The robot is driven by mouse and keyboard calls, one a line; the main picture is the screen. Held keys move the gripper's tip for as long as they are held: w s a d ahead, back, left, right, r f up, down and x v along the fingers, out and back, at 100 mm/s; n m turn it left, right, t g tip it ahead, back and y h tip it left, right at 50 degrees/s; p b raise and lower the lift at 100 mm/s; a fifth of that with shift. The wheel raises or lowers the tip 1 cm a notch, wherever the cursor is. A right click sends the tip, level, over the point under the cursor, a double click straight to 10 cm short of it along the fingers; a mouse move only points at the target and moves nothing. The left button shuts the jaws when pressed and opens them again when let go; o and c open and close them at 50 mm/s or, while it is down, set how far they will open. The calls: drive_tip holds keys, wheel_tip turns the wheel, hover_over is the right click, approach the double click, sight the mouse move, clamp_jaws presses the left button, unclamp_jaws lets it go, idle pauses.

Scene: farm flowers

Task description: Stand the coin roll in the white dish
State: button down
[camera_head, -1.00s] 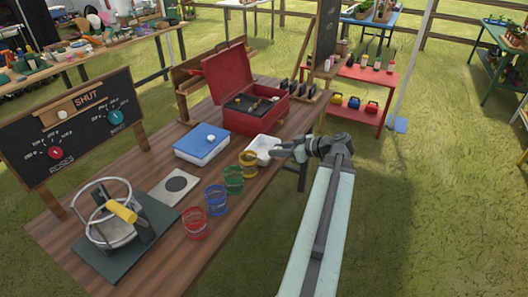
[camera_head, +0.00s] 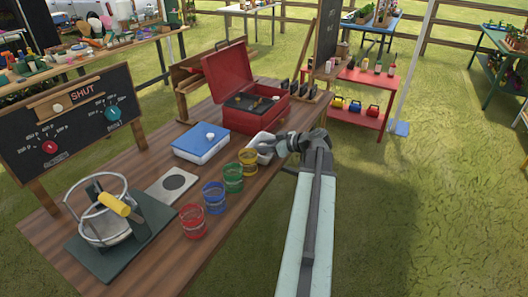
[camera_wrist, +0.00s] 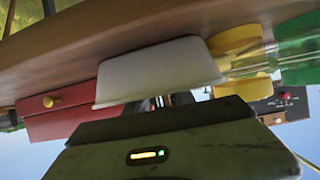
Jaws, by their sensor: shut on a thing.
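The white dish (camera_head: 257,139) stands on the table's right edge, in front of the red box and partly covered by my gripper. In the wrist view the white dish (camera_wrist: 158,70) fills the upper middle, and its inside is hidden. My gripper (camera_head: 268,146) is at the dish's right side, its tips over or against the near rim; I cannot tell which. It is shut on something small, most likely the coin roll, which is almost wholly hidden. In the wrist view my fingertips (camera_wrist: 172,100) show just beyond the dark wrist housing, close to the dish.
A yellow cup (camera_head: 248,161) stands close beside the dish, with green, blue and red (camera_head: 193,221) cups in a row toward the front. A blue-lidded box (camera_head: 200,142) is left of the dish. The open red box (camera_head: 252,105) stands behind.

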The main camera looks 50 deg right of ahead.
drive_tip(key=c, duration=1.1)
unclamp_jaws()
drive_tip(key=shift+o, duration=0.2)
drive_tip(key=p+v, duration=0.5)
drive_tip(key=v, duration=0.7)
drive_tip(key=shift+w, duration=0.15)
